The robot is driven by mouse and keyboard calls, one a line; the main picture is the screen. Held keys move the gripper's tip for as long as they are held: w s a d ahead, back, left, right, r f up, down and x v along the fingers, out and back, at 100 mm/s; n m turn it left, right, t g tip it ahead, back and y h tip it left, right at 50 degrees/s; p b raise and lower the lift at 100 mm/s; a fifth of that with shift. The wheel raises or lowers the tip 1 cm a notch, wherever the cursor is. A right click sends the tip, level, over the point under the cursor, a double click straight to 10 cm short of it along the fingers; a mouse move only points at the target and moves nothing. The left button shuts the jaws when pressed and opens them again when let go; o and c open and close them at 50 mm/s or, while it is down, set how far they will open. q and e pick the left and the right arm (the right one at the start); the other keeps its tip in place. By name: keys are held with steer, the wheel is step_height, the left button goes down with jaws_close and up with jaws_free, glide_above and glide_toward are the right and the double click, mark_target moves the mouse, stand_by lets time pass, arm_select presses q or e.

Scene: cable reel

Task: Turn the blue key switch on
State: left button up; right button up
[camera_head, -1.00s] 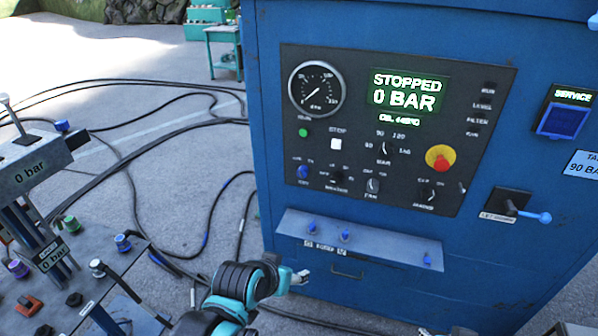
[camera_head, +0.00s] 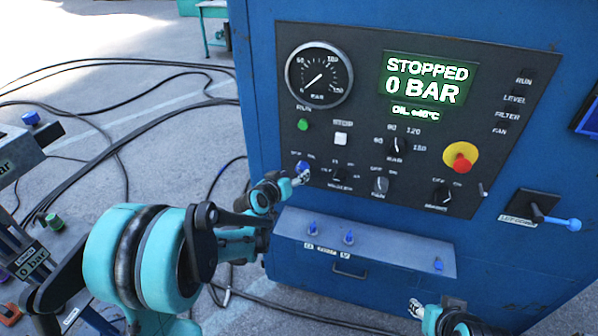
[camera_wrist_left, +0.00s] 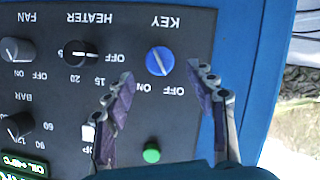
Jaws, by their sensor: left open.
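The blue key switch (camera_head: 302,167) is a round blue knob at the lower left of the black control panel. In the left wrist view the knob (camera_wrist_left: 160,61) appears upside down under the label KEY; its pale slot slants, one end toward the OFF mark. My left gripper (camera_head: 298,179) is at the panel's lower left corner, close to the knob. In the left wrist view its two fingers (camera_wrist_left: 161,80) are spread apart, one on each side of the knob's line, with nothing between them. Contact with the knob cannot be told. My right gripper (camera_head: 416,309) shows only partly at the bottom edge.
The panel (camera_head: 350,120) also carries a gauge (camera_head: 319,75), a green button (camera_head: 303,125), a white button (camera_head: 341,139), several black knobs and a red emergency button (camera_head: 460,158). A grey ledge (camera_head: 390,249) with blue valves juts out below. Cables lie on the floor.

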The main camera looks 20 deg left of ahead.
mark_target(299, 171)
arm_select(q)
steer(key=b+x, duration=0.1)
steer(key=x, duration=0.4)
steer(key=c, duration=1.2)
